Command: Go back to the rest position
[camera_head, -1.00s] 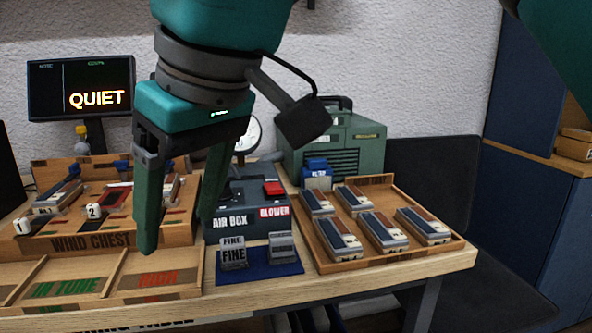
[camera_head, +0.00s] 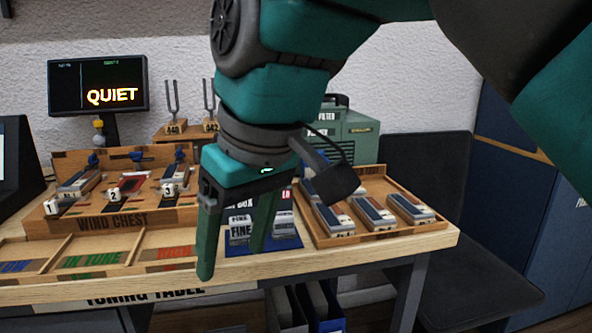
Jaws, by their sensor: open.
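My gripper (camera_head: 230,262) hangs fingers down in front of the wooden table (camera_head: 375,257). Its two green fingers are apart with nothing between them. It covers part of the air box and the right end of the sorting tray. My arm reaches in from the upper right. The wind chest (camera_head: 125,221) stands at the left with reed blocks in slots marked 1, 2 and 3. A screen (camera_head: 98,84) behind it reads QUIET.
A wooden tray (camera_head: 443,219) at the right holds several reed blocks. A blue mat (camera_head: 262,249) bears blocks, one marked FINE. The sorting tray (camera_head: 78,270) lies along the front left. Tuning forks (camera_head: 172,103) and a green machine (camera_head: 357,140) stand behind. A dark panel (camera_head: 425,175) stands right.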

